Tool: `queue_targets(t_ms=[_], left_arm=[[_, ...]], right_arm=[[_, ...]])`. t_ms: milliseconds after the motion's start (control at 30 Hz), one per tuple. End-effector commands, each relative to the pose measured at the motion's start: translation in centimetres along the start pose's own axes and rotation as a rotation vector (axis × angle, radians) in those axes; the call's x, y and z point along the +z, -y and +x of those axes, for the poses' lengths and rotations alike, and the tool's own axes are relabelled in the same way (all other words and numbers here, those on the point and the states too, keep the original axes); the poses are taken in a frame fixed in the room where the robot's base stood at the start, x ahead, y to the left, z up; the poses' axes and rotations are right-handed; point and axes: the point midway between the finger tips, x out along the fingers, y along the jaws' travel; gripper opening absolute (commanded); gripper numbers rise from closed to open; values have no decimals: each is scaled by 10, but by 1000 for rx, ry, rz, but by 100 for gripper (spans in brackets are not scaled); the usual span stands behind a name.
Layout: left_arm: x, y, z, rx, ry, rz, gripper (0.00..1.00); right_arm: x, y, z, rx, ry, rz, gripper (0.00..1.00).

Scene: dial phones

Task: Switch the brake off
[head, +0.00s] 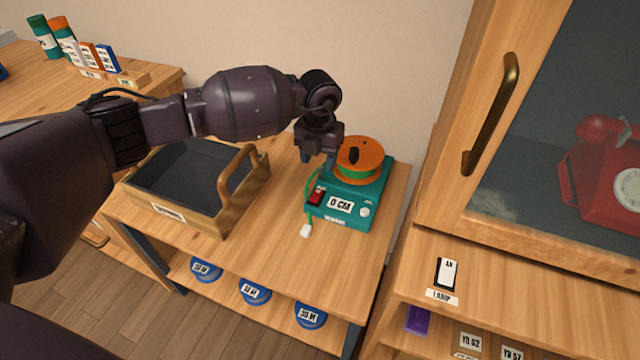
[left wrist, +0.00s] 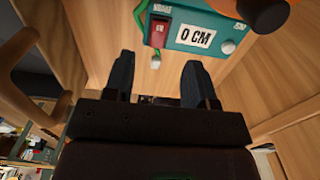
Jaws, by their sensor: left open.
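A teal device (head: 376,192) with a "0 CM" display (head: 340,204) stands on the wooden table. A red switch (head: 316,195) sits at its front left; it also shows in the left wrist view (left wrist: 157,34). Which way the switch is set is too small to tell. An orange spool (head: 366,150) with green cord is on top, and the cord hangs over the left side to a white end (head: 306,230). My left gripper (head: 318,158) is open and empty, above and behind the switch in the head view, apart from it. My right gripper is not in view.
A wooden tray (head: 205,218) with an upright handle (head: 238,170) stands left of the device. A cabinet (head: 470,210) with a red phone (head: 605,170) behind its glass is at the right. The table in front of the device is clear.

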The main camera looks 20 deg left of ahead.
Motion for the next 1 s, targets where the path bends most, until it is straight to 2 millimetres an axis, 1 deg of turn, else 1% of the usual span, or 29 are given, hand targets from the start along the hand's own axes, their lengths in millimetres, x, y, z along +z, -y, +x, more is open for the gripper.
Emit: queue_targets(t_ms=[33, 300, 400, 500, 633, 733, 867, 900, 967, 1000], left_arm=[[-1, 0, 13, 0, -8, 0, 51], [-2, 1, 61, -3, -11, 1, 51], [-2, 1, 76, -3, -11, 1, 51], [-2, 1, 87, -3, -8, 1, 51], [-1, 1, 92, -3, -3, 1, 51], [-1, 1, 92, -3, -1, 1, 51], [0, 1, 91, -3, 0, 1, 51], [0, 1, 90, -3, 0, 1, 50], [-1, 1, 91, -3, 0, 1, 40], [-1, 1, 91, -3, -1, 1, 34]], right_arm=[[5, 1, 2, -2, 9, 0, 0], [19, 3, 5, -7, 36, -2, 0], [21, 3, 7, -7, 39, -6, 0], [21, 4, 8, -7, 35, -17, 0], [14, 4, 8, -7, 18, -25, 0], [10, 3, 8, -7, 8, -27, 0], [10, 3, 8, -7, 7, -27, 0], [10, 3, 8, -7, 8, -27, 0], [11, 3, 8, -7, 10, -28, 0], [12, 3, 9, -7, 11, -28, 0]])
